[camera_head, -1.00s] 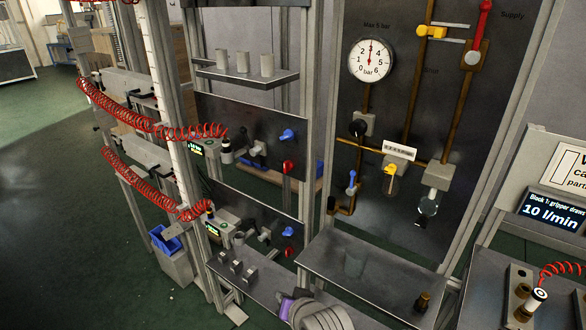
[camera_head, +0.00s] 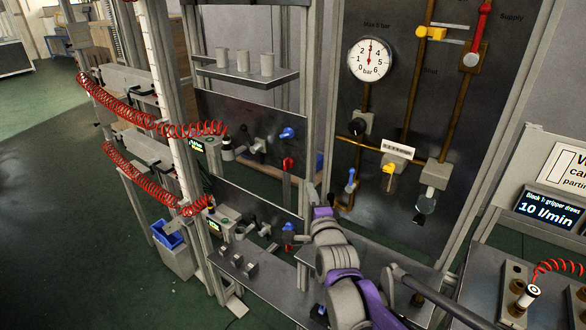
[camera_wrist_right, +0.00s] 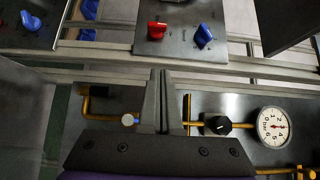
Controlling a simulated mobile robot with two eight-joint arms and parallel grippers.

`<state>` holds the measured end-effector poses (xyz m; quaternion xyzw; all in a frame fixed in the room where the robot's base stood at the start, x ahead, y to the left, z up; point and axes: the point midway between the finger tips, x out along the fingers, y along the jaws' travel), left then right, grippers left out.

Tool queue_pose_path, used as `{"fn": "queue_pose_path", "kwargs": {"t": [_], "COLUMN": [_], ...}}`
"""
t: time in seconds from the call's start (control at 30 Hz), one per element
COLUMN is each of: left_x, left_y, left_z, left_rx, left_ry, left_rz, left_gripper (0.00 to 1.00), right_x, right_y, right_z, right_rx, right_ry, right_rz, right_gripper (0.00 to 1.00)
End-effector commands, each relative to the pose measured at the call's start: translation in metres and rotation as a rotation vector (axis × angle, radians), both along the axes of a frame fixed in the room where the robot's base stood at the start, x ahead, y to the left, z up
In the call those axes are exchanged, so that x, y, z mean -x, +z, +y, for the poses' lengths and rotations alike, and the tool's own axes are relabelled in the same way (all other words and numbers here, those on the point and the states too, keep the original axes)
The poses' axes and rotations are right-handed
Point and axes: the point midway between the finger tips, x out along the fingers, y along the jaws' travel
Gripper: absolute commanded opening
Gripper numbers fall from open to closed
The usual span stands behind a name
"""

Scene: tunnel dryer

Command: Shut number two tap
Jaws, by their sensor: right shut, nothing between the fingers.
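Two dark tap panels hang on the frame, and I cannot read tap numbers on them. The upper panel has a blue tap (camera_head: 287,133) and a red tap (camera_head: 288,164). The lower panel has a blue tap (camera_head: 288,228) and a red tap (camera_head: 288,249), partly hard to make out. My right gripper (camera_head: 311,192) is shut and empty, just right of the panels and apart from the upper taps. In the right wrist view, a red tap (camera_wrist_right: 157,30) and a blue tap (camera_wrist_right: 204,35) lie ahead. My left gripper is not in view.
The right board carries a pressure gauge (camera_head: 371,59), a black knob (camera_head: 357,127), a small blue lever (camera_head: 351,182) and a yellow handle (camera_head: 388,179). Red coiled hoses (camera_head: 120,110) hang at left. A shelf with several grey cylinders (camera_head: 243,63) is above the panels. A flow display (camera_head: 549,207) stands right.

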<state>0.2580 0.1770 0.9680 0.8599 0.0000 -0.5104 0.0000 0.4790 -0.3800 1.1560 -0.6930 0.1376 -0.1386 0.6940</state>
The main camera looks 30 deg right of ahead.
Motion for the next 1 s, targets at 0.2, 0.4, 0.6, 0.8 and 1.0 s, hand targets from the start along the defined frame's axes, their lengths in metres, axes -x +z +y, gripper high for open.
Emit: {"fn": "queue_pose_path", "kwargs": {"t": [0.2, 0.4, 0.6, 0.8, 1.0], "left_x": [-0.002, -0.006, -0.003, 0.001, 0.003], "left_y": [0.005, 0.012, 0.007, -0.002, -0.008], "left_z": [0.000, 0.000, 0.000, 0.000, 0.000], "left_rx": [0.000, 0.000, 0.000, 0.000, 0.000], "left_ry": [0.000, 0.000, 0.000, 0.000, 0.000], "left_rz": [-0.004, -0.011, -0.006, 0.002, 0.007], "left_gripper": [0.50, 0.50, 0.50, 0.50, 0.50], "right_x": [-0.036, -0.075, -0.094, -0.108, -0.118], "right_y": [0.001, 0.002, -0.002, -0.003, -0.002], "right_z": [-0.015, -0.031, -0.029, -0.023, -0.020], "right_rx": [0.002, 0.001, -0.001, -0.001, 0.001], "right_ry": [0.000, 0.000, 0.003, 0.002, 0.001], "right_rz": [0.000, -0.001, 0.001, 0.002, 0.002], "right_gripper": [0.00, 0.00, 0.00, 0.00, 0.00]}}
